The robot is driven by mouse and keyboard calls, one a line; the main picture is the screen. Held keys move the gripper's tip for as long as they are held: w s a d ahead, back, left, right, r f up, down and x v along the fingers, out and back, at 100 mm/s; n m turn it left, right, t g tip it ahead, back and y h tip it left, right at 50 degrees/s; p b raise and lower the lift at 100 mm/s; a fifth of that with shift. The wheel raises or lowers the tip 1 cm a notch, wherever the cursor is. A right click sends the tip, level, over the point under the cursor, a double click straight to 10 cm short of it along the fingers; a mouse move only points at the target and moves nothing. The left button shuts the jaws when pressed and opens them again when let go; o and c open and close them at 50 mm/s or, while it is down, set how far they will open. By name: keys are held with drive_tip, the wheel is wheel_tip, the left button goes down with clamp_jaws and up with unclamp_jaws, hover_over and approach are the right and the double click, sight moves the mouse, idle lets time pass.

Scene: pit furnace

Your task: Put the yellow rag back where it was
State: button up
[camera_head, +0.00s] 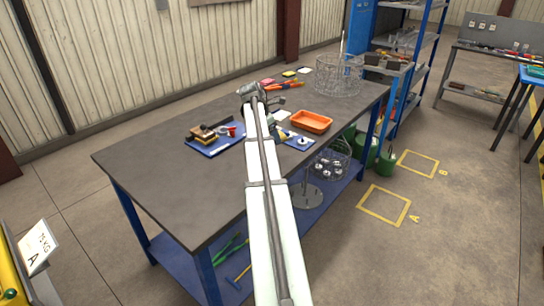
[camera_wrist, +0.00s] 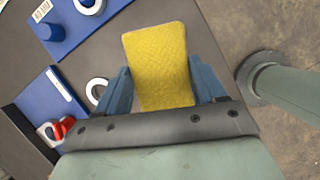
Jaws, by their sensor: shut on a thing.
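The yellow rag (camera_wrist: 160,65) shows large in the wrist view, a flat, textured yellow piece. It sits between the two blue fingers of my gripper (camera_wrist: 160,88), which is shut on it, above the grey worktable. In the head view, my gripper is mostly hidden behind my own arm, near the middle of the worktable (camera_head: 170,180). I cannot clearly make out the held rag there. A pink cloth-like piece (camera_head: 267,81) and a yellow-green one (camera_head: 289,73) lie flat at the back of the table.
An orange tray (camera_head: 311,121) stands on the table, with a wire basket (camera_head: 338,76) behind it. A blue board with small parts (camera_head: 215,147) lies left of my arm. In the wrist view, blue boards (camera_wrist: 110,10) lie at left. The table's left part is bare.

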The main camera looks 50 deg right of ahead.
wheel_tip(320, 180, down, 9)
drive_tip(key=shift+r, duration=0.1)
idle(0.4)
drive_tip(key=shift+f, duration=0.2)
drive_tip(key=o, duration=0.8)
drive_tip(key=shift+o, duration=0.7)
drive_tip(key=shift+w, duration=0.1)
drive_tip(key=shift+w+r, duration=0.1)
drive_tip(key=shift+r, duration=0.05)
drive_tip(key=v, duration=1.2)
drive_tip(key=shift+s, duration=0.2)
